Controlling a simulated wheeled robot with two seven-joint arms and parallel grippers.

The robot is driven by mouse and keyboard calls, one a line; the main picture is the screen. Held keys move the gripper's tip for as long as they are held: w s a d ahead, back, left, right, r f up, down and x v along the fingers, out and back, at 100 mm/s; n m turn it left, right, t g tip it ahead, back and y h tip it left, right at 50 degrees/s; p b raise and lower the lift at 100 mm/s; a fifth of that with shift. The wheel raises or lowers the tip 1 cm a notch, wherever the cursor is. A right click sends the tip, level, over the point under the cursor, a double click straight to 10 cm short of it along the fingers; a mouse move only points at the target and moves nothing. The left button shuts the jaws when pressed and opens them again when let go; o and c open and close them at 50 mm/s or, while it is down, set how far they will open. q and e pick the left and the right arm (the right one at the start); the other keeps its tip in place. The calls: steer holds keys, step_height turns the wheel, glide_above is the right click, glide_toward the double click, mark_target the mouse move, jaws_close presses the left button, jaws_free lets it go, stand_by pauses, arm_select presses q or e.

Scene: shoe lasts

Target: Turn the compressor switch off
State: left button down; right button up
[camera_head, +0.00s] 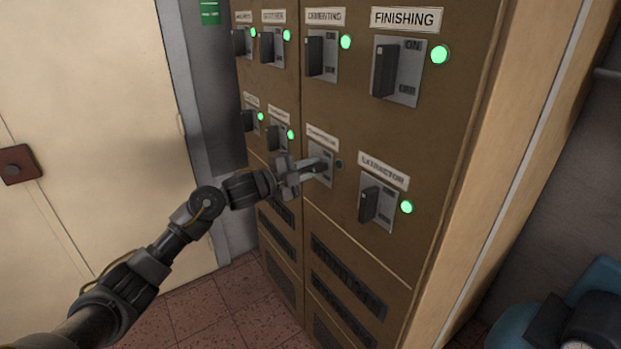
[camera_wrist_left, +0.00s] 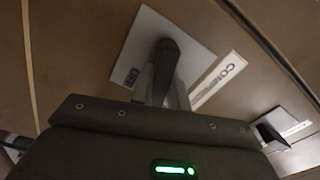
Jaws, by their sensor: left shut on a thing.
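The compressor switch (camera_head: 326,180) is on the brown cabinet's lower row, under its tilted label (camera_head: 322,138). The lamp (camera_head: 338,163) beside it is dark. My left gripper (camera_head: 318,166) is shut on the switch's dark handle and hides most of it in the head view. In the left wrist view the handle (camera_wrist_left: 167,58) stands out from its pale plate (camera_wrist_left: 140,50), between my left gripper's fingers (camera_wrist_left: 163,92). A label beginning "CO" (camera_wrist_left: 220,78) is beside the plate. My right gripper is not in view.
Other switches surround it, including the extractor switch (camera_head: 378,203) to the lower right and the finishing switch (camera_head: 398,72) above; their lamps glow green. Vent slots (camera_head: 345,275) lie below. A cream door (camera_head: 90,130) is at left. A blue object (camera_head: 520,318) is at lower right.

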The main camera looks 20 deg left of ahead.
arm_select(q)
steer(key=m+b, duration=0.2)
steer(key=m, duration=0.1)
steer(key=shift+f+b, duration=0.15)
steer(key=shift+b, duration=0.15)
steer(key=shift+m, duration=0.3)
steer(key=shift+b, duration=0.3)
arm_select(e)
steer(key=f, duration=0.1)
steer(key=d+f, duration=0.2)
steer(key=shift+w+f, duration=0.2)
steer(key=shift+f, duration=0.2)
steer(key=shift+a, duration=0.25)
arm_select(q)
steer(key=c, duration=1.4)
jaws_free()
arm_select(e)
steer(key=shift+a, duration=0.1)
arm_select(q)
steer(key=shift+o, duration=0.2)
